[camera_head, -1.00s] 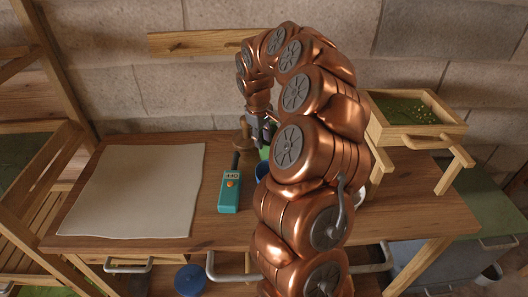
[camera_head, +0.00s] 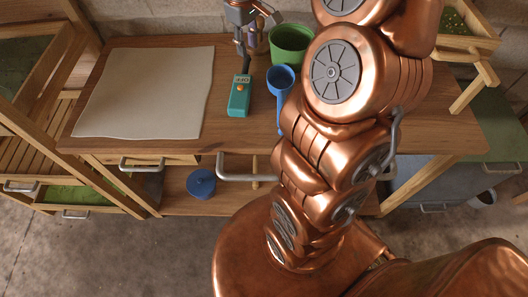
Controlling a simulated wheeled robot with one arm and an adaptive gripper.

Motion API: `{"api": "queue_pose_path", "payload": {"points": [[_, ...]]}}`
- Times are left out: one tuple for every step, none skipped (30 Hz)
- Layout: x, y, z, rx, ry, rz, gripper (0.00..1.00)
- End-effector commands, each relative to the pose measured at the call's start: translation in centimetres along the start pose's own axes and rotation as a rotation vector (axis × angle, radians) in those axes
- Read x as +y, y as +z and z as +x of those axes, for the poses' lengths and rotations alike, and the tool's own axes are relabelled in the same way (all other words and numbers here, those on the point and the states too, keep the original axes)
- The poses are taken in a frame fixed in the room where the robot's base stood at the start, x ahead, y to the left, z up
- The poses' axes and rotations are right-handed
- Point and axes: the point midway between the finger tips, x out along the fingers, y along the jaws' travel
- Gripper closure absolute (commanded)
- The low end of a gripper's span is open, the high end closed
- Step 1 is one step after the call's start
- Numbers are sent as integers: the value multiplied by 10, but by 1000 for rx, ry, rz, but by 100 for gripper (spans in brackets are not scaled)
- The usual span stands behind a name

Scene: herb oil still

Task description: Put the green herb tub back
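The green herb tub (camera_head: 290,44) stands upright on the wooden workbench near the wall, just behind a blue scoop or cup. Its inside is not clear to me.
A blue cup with a handle (camera_head: 281,78) and a teal handheld meter (camera_head: 239,97) lie in front of the tub. A pale sheet (camera_head: 150,95) covers the left bench. A wooden tray of herbs (camera_head: 465,30) stands right. A blue lidded pot (camera_head: 201,183) sits below.

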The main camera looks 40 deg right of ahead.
Motion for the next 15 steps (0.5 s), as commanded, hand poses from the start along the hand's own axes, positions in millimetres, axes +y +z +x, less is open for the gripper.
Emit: {"api": "queue_pose_path", "payload": {"points": [[-16,6,-6,2,-4,-9,69],[-25,10,-8,0,-7,-12,69],[-37,16,-10,-6,-13,-17,69],[-46,22,-12,-9,-16,-20,69],[-55,27,-13,-11,-21,-20,69],[-65,33,-16,-13,-23,-21,69],[-73,39,-16,-19,-27,-21,69],[-81,45,-17,-25,-29,-20,69],[-92,54,-18,-30,-34,-18,69],[-99,60,-19,-33,-35,-17,69],[-106,66,-19,-37,-38,-13,69],[-115,75,-19,-48,-40,-9,69],[-122,82,-18,-54,-43,-5,69],[-128,89,-18,-57,-45,-1,69],[-136,98,-18,-63,-47,9,69]]}}
